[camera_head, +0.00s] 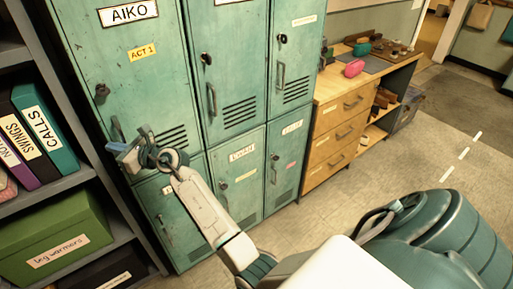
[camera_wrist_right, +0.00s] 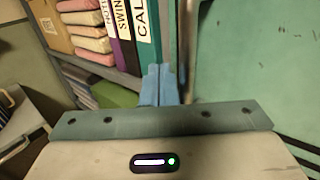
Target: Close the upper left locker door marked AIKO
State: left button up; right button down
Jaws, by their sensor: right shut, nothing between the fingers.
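The green locker door marked AIKO (camera_head: 150,70) is at the upper left in the head view. It looks about flush with the locker row, but I cannot tell whether a small gap remains. Its handle (camera_head: 116,128) is low on its left side, with a dark lock above. My right gripper (camera_head: 124,150) is at the door's lower left, by the handle. Its blue fingers are together and empty. In the right wrist view the fingertips (camera_wrist_right: 160,80) are beside a vertical metal bar (camera_wrist_right: 186,45) and the green door surface (camera_wrist_right: 250,60); contact is unclear. My left gripper is out of view.
Shelves with binders (camera_head: 45,125) and a green box (camera_head: 55,240) stand close on the left. Other locker doors (camera_head: 225,60) to the right look shut. A wooden drawer unit (camera_head: 340,125) stands beyond them. The floor (camera_head: 400,165) at right is mostly clear.

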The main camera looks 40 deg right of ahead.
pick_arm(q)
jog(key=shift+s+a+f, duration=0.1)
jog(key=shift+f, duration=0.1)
pick_arm(e)
jog(key=shift+w+r, duration=0.3)
jog(key=shift+w, duration=0.2)
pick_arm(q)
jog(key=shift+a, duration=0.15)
pick_arm(e)
jog(key=shift+r, duration=0.2)
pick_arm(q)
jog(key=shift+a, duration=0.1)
pick_arm(e)
jog(key=shift+d+f, duration=0.1)
